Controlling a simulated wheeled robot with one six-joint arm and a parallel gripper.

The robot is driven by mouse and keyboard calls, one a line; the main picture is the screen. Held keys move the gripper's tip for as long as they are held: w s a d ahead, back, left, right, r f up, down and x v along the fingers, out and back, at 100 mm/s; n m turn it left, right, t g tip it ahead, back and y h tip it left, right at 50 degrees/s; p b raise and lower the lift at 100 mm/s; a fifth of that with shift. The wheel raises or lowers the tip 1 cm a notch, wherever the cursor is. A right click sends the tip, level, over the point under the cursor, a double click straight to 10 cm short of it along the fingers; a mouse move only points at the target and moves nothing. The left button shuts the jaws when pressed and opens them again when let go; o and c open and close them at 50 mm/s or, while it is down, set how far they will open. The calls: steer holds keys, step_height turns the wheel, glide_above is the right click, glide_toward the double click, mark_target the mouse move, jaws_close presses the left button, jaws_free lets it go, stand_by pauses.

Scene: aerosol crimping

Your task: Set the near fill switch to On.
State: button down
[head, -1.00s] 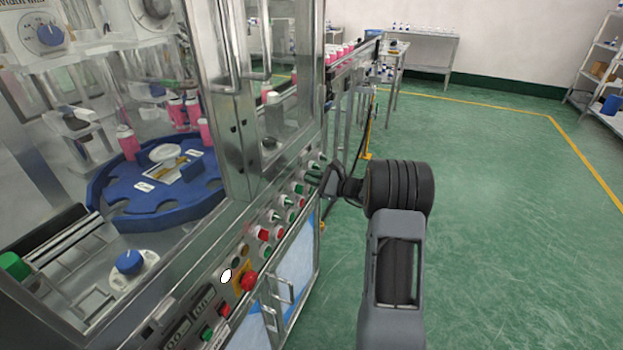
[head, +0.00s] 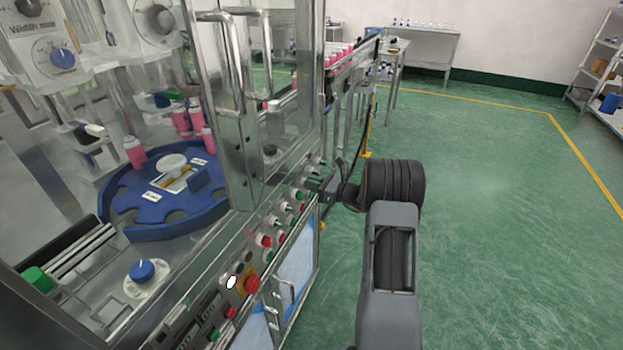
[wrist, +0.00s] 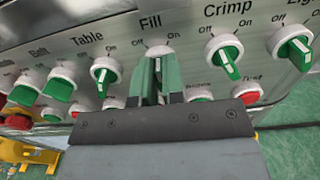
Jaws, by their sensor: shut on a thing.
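The panel in the wrist view has a label "Fill" with "Off" to its left and "On" to its right. Below it is the fill switch (wrist: 158,49), a green knob in a white collar; only the top of the collar shows clearly. My gripper (wrist: 158,72) is shut on this knob, one finger on each side. The fingers hide most of the knob, so I cannot tell which mark it points to. In the head view my gripper (head: 326,186) is at the far end of the machine's row of switches, and the fill switch is hidden there.
The table switch (wrist: 105,70) is close on the left and the crimp switch (wrist: 225,50) on the right. Small buttons sit below. A red emergency button (head: 252,283) is at the panel's near end. Green floor (head: 480,220) on the right is clear.

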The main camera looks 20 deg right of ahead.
steer(key=m+p, duration=0.3)
steer(key=m, duration=0.2)
steer(key=shift+d+m, duration=0.1)
steer(key=shift+m, duration=0.2)
steer(key=shift+p, duration=0.3)
steer(key=c, duration=1.2)
jaws_free()
steer(key=shift+d, duration=0.1)
steer(key=b+v, duration=0.1)
steer(key=v, duration=1.2)
steer(key=shift+s+d, duration=0.15)
steer(key=shift+s, duration=0.2)
